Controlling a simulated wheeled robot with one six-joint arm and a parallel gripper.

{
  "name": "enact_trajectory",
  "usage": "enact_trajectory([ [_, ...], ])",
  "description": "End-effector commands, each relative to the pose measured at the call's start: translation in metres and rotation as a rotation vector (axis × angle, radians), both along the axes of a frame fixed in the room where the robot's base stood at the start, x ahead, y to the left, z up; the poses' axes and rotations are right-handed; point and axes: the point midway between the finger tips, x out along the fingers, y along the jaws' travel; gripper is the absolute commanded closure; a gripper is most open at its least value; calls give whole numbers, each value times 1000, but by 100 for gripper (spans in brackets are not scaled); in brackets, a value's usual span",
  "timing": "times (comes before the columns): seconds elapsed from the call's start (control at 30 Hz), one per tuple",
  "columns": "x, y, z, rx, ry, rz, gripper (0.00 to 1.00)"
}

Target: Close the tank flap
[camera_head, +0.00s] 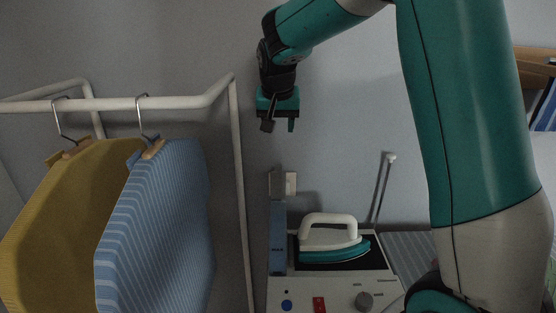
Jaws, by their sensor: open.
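My gripper (279,126) points down in front of the wall, its two fingers apart and nothing between them. Below it is the ironing station (330,292), with a blue tank (278,237) along its left side. A small grey flap (275,184) stands upright above the tank's top, at its far end, so it looks open. The gripper appears above the flap with a gap between them in the picture. The exact depth between them cannot be told.
A white and teal iron (331,241) rests on the station, right of the tank. A white rail (240,190) with a yellow garment (70,205) and a blue striped garment (160,225) stands at left. A small pale plate (291,184) is beside the flap. A thin rod (383,187) rises behind.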

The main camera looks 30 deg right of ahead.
Motion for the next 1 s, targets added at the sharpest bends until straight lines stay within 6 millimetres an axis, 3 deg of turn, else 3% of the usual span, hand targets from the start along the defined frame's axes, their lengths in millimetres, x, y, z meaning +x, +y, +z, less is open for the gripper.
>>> enact_trajectory([
  [0.6,40,-27,-121,3,5,4,49],
  [0.8,48,-32,-141,2,1,5,49],
  [1.0,49,-33,-147,2,1,5,49],
])
